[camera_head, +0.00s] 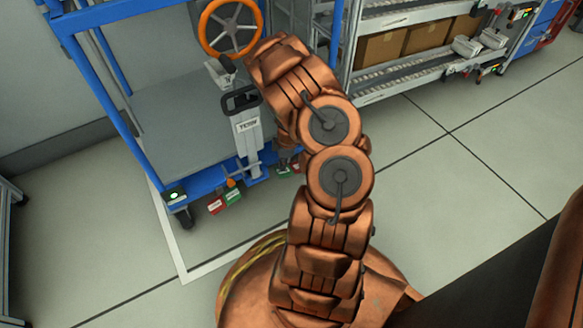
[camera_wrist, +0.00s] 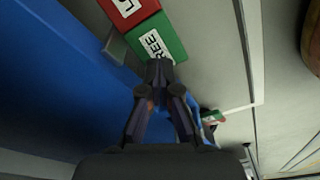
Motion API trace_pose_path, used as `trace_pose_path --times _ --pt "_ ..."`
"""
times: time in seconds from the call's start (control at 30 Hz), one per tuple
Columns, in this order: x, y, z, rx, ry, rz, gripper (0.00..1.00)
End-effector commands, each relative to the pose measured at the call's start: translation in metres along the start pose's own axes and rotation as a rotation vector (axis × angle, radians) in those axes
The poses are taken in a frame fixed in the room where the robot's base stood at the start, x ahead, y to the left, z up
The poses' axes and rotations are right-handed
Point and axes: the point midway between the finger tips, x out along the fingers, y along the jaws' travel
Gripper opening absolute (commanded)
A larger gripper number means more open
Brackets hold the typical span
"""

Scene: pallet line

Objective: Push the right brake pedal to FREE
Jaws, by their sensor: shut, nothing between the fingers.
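In the wrist view, a brake pedal fills the top, with a red plate (camera_wrist: 127,10) and a green plate (camera_wrist: 168,36) lettered FREE. My gripper (camera_wrist: 160,66) is shut and empty, its fingertips overlapping the near edge of the green plate. I cannot tell if they touch it. In the head view, the right pedal's green plate (camera_head: 283,170) shows at the cart's base, beside my arm, which hides most of my gripper. The left brake pedal, with red (camera_head: 215,206) and green (camera_head: 233,196) plates, is by the left front caster.
The blue cart (camera_head: 125,107) has a grey deck, an orange handwheel (camera_head: 230,52) and a grey post (camera_head: 246,128). A rack (camera_head: 400,75) with brown boxes stands at the right. The floor at right is clear.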

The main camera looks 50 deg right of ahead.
Motion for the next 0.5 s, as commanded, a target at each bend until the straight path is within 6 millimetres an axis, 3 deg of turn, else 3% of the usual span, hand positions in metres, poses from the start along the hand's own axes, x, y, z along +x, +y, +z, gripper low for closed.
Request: trace_pose_path --times 0.5 --pt "0.0060 0.0001 0.0009 0.000 0.000 0.000 0.00"
